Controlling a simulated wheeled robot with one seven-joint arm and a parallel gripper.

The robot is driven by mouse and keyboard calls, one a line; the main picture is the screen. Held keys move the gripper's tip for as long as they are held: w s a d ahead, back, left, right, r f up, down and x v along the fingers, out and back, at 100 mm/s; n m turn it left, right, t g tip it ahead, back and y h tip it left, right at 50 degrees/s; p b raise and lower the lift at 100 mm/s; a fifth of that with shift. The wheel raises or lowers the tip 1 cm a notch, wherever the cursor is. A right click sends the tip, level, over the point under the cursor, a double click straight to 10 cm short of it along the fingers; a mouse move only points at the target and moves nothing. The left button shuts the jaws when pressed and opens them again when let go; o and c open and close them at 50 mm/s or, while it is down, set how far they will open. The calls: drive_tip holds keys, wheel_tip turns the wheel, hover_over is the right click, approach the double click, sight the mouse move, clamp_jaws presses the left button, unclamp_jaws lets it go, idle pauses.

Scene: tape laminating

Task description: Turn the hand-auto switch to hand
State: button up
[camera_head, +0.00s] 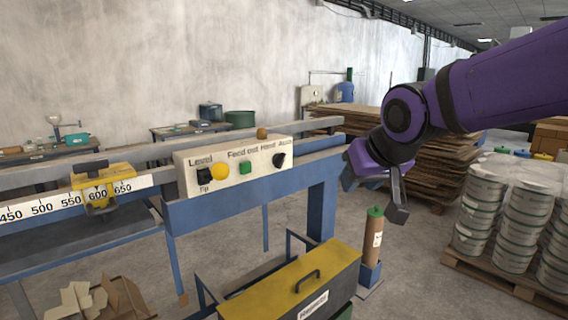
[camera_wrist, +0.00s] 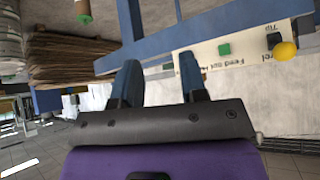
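The hand-auto switch (camera_head: 279,160) is a black knob at the right end of the cream control panel (camera_head: 215,168), under the "Hand Auto" label. Its exact pointing is too small to tell. My gripper (camera_head: 374,193) is open and empty, to the right of the panel and apart from it. In the wrist view, my gripper (camera_wrist: 160,80) shows its two fingers spread, with the panel (camera_wrist: 252,47) upside down at upper right. The switch does not show there; the right finger covers that end of the panel.
Blue frame beams (camera_head: 250,194) run below. A yellow-lidded box (camera_head: 290,285) stands below. Space between gripper and panel looks clear.

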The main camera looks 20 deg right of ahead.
drive_tip(key=w+d+f+m+t, duration=0.1)
drive_tip(key=w+d+t, duration=0.1)
drive_tip(key=w, duration=0.6)
drive_tip(key=w+d+m+t, duration=0.1)
drive_tip(key=w+d+t, duration=0.15)
drive_tip(key=w, duration=0.45)
drive_tip(key=t+y, duration=0.5)
drive_tip(key=y, duration=0.1)
approach(283, 161)
drive_tip(key=shift+n, duration=0.3)
drive_tip(key=x, duration=0.9)
drive_tip(key=shift+w, duration=0.25)
drive_tip(key=shift+c, duration=0.2)
clamp_jaws()
